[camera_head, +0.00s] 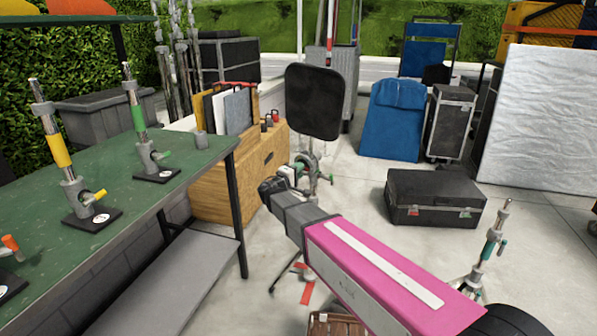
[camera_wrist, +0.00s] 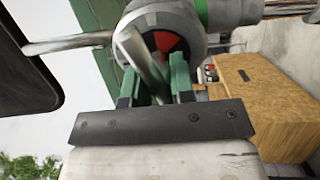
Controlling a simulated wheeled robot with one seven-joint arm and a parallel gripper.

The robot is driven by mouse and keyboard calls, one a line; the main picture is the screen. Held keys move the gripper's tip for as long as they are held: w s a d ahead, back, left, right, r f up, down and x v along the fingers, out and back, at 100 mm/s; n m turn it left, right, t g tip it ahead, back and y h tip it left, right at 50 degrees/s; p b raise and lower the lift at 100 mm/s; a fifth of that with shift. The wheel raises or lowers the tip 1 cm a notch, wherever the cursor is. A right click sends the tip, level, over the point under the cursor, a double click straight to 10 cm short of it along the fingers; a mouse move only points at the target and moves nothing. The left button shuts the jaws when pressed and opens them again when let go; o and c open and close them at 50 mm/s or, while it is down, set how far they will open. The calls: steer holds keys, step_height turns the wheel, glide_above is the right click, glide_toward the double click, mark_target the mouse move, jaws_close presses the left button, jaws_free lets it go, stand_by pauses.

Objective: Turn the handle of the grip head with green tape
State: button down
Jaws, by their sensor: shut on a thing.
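The grip head with green tape (camera_head: 308,160) is on a stand on the floor, below a black panel. In the wrist view the round metal grip head (camera_wrist: 165,25) fills the top middle, with a red and black face and a green tape band (camera_wrist: 203,12) at its upper right. Its grey metal handle (camera_wrist: 138,50) slants down between my two green fingers. My gripper (camera_wrist: 152,88) is shut on this handle. In the head view my gripper (camera_head: 292,174) reaches the head from the front left, and the fingers and handle are small and partly hidden there.
The black panel (camera_head: 313,103) stands directly above the head. A green table (camera_head: 120,190) with other taped heads is at the left. A wooden cabinet (camera_head: 255,175) is close behind. A black case (camera_head: 432,197) and another stand (camera_head: 490,250) are at the right.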

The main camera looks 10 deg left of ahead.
steer(key=c, duration=1)
jaws_free()
steer(key=shift+o, duration=0.2)
steer(key=v, duration=1)
steer(key=shift+s+a, duration=0.15)
steer(key=shift+s, duration=0.25)
steer(key=d+f+m+g, duration=0.2)
steer(key=d+f+g, duration=0.2)
steer(key=d, duration=0.4)
steer(key=s+d+f+m+g, duration=0.1)
steer(key=d+f+m+g, duration=0.2)
steer(key=d, duration=0.6)
steer(key=d+f+g, duration=0.4)
steer(key=d+f, duration=0.1)
steer(key=d, duration=0.3)
steer(key=s+d+f+m+g+y, duration=0.3)
steer(key=s+d+y, duration=0.1)
steer(key=s+d, duration=0.2)
steer(key=s+d+f+m+g+y, duration=0.3)
steer(key=s+d+f+y, duration=0.1)
steer(key=d, duration=0.4)
steer(key=shift+s+d+m+y, duration=0.35)
steer(key=shift+s+y, duration=0.25)
steer(key=shift+s, duration=0.4)
